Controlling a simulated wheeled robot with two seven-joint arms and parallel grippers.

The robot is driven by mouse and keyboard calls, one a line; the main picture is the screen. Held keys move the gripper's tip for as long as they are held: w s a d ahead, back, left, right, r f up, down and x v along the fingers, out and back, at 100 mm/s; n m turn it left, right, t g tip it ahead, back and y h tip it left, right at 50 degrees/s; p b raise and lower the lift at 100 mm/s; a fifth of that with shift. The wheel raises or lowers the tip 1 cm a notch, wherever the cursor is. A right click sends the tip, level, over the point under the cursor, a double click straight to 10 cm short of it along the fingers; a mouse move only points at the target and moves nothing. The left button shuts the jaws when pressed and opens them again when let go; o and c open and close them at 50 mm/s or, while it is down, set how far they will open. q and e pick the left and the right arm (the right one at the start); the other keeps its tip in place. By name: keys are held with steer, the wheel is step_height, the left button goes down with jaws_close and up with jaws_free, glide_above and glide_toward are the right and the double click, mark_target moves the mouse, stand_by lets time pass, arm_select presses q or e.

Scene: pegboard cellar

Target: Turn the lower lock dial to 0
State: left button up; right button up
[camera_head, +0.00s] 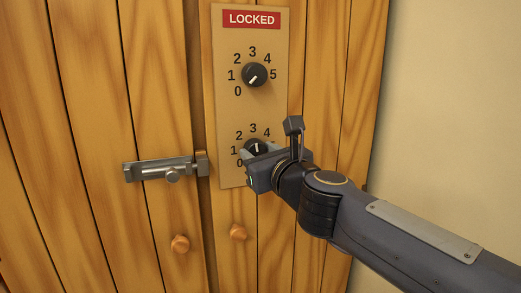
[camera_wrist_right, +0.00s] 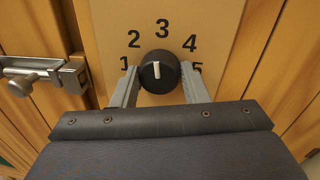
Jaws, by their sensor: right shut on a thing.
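The lower lock dial (camera_head: 257,146) is a black round knob with a white pointer line, on a tan panel (camera_head: 228,115). In the right wrist view the dial (camera_wrist_right: 160,72) has its pointer up, about at the 3. My right gripper (camera_head: 259,153) is at the dial, its two fingers on either side of the knob and shut on it. The gripper body covers the panel below and right of the dial, including part of the lower 5. My left gripper is not in view.
The upper dial (camera_head: 255,74) points down-left, towards 0. A red LOCKED sign (camera_head: 251,19) tops the panel. A metal bolt (camera_head: 160,169) crosses the wooden door left of the panel. A bare wall (camera_head: 450,100) is at the right.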

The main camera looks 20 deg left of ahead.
steer(key=n+p, duration=0.2)
steer(key=n, duration=0.1)
steer(key=shift+r, duration=0.25)
steer(key=n+p, duration=0.3)
steer(key=shift+n+h, duration=0.3)
steer(key=shift+n, duration=0.1)
steer(key=n+p, duration=0.3)
steer(key=shift+s+a, duration=0.1)
steer(key=n+p, duration=0.3)
steer(key=n, duration=0.1)
steer(key=shift+a+n+h, duration=0.1)
steer(key=shift+n+h, duration=0.2)
steer(key=shift+h, duration=0.1)
steer(key=n+p, duration=0.1)
steer(key=n, duration=0.1)
steer(key=n+p, duration=0.2)
steer(key=n, duration=0.1)
steer(key=shift+s+f+t+h, duration=0.1)
steer(key=shift+f+t+h, duration=0.05)
steer(key=shift+t+h, duration=0.2)
steer(key=shift+f+n+h+p, duration=0.15)
steer(key=shift+n+p, duration=0.4)
steer(key=shift+n, duration=0.5)
steer(key=shift+f+n+h+p, duration=0.1)
steer(key=shift+n+p, duration=0.45)
steer(key=shift+n, duration=0.5)
steer(key=o, duration=1)
steer(key=shift+c, duration=0.2)
